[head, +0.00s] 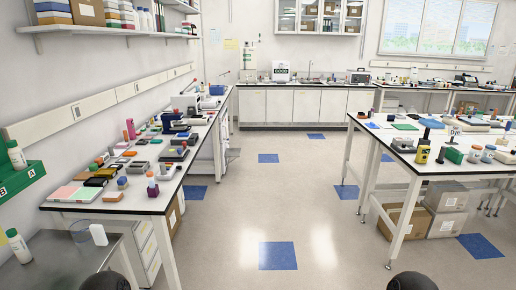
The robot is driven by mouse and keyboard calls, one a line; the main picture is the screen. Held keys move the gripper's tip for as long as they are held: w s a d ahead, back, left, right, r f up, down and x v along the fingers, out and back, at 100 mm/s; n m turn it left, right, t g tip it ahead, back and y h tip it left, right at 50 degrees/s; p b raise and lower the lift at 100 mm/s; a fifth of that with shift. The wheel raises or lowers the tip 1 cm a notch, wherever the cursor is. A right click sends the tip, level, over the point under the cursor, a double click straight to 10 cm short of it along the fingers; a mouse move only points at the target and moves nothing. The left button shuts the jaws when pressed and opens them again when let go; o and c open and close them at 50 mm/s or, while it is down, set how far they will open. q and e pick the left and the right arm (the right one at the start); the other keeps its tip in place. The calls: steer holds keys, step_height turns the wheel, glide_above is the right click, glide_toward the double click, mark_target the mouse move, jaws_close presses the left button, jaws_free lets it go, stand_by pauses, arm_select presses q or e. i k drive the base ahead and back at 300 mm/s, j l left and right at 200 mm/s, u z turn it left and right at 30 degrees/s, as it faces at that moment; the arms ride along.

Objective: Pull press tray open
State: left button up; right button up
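I cannot make out a press or its tray for sure at this distance. Several small grey, dark and coloured devices stand on the left bench (190,158), among them a dark blue device (174,124) and a low grey device (173,154) near its right edge. A white boxy device (210,102) stands farther back. Neither of my grippers is in view; only two dark rounded parts, likely of my arms, show at the bottom edge.
The right bench (405,168) holds many items, with boxes (447,197) beneath. The floor aisle (275,215) between is clear. White cabinets (305,107) line the back.

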mark_target(176, 127)
steer(key=i+z, duration=0.2)
steer(key=i, duration=1.8)
steer(key=i+u, duration=0.2)
steer(key=i, duration=0.3)
steer(key=i+l+u, duration=0.2)
steer(key=i, duration=0.3)
steer(key=i+l+u, duration=0.2)
steer(key=i, duration=0.3)
steer(key=i+l+u, duration=0.2)
steer(key=i+l, duration=0.15)
steer(key=i+l+u, duration=0.4)
steer(key=i+l, duration=0.15)
steer(key=i+u, duration=0.1)
steer(key=u, duration=0.3)
steer(key=i+l+u, duration=0.1)
steer(key=u, duration=0.3)
steer(key=i+l+u, duration=0.1)
steer(key=u, duration=0.3)
steer(key=l+u, duration=0.25)
steer(key=u, duration=0.15)
steer(key=i+l+u, duration=0.1)
steer(key=u, duration=0.3)
steer(key=l, duration=0.1)
